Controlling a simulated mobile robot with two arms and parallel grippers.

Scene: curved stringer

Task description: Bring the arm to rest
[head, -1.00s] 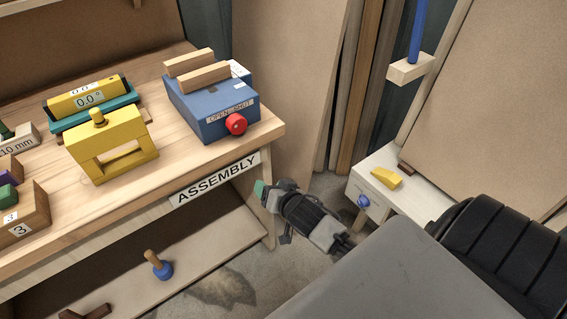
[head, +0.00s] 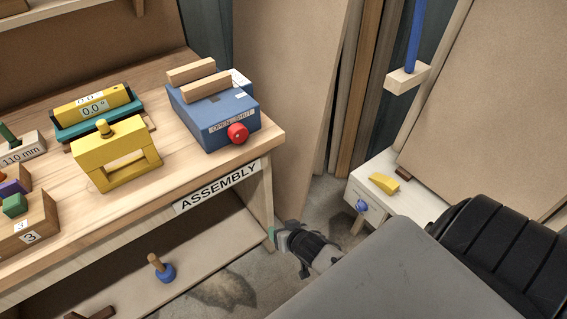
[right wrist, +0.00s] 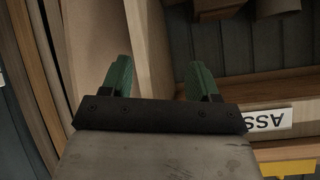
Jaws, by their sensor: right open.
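My right gripper (head: 283,238) is just right of the workbench's front corner in the head view, beside the bench and near my own grey body. In the right wrist view its two green fingers (right wrist: 159,80) stand apart with nothing between them. Part of its arm is hidden behind my body in the head view. My left gripper is not in view.
The wooden workbench (head: 185,172) with the ASSEMBLY label (head: 218,187) holds a blue box with a red knob (head: 238,133) and a yellow frame (head: 115,158). A white cabinet (head: 413,203) bears a yellow piece (head: 384,183). Boards lean behind.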

